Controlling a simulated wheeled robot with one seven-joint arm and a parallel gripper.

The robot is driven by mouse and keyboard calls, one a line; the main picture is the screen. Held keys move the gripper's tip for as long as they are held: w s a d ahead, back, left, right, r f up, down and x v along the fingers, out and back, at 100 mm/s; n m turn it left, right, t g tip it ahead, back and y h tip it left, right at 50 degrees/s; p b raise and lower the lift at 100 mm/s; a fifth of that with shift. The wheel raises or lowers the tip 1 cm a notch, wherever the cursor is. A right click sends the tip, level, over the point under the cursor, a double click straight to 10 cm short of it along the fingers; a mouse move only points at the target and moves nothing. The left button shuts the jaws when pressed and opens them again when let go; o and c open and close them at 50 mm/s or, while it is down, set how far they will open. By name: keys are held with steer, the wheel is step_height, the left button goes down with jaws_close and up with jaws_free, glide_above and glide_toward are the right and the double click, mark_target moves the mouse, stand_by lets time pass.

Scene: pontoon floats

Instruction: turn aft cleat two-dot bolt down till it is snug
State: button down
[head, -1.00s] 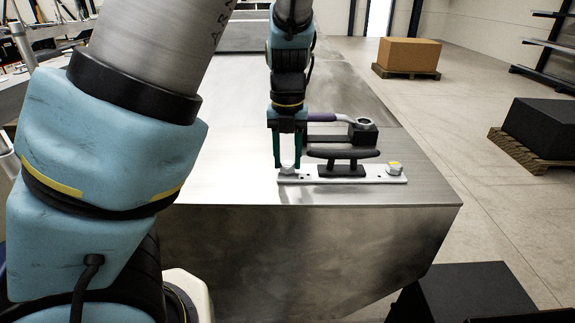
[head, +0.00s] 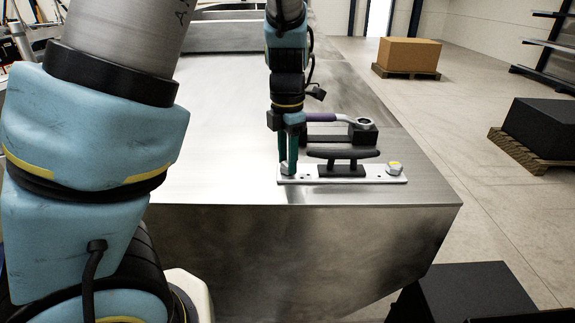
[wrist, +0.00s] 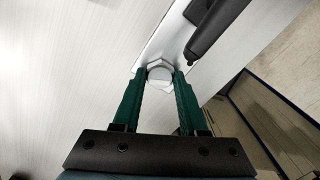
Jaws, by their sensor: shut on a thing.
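The cleat's flat plate (head: 375,180) lies on the near end of the metal float, with the black cleat (head: 343,155) on it. My gripper (head: 287,168) points down at the plate's left end. Its green fingers are shut on a silver hex bolt, whose head shows between the fingertips in the wrist view (wrist: 159,74). In the head view the fingers hide most of that bolt.
A wrench with a purple handle (head: 322,118) lies behind the cleat, its ring end on a black block (head: 363,135). The float's right edge drops to the floor. A black box (head: 470,295) stands below it at front right.

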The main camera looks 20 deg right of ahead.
steer(key=m, duration=0.5)
steer(key=shift+m, duration=0.4)
steer(key=m+b, duration=0.1)
steer(key=m, duration=0.3)
steer(key=shift+f+m, duration=0.1)
steer(key=shift+m, duration=1)
steer(key=m+b, duration=0.1)
steer(key=m, duration=0.7)
steer(key=shift+m+b, duration=0.3)
steer(key=shift+m, duration=0.1)
steer(key=c, duration=0.6)
jaws_free()
steer(key=shift+m, duration=0.4)
steer(key=shift+o, duration=0.2)
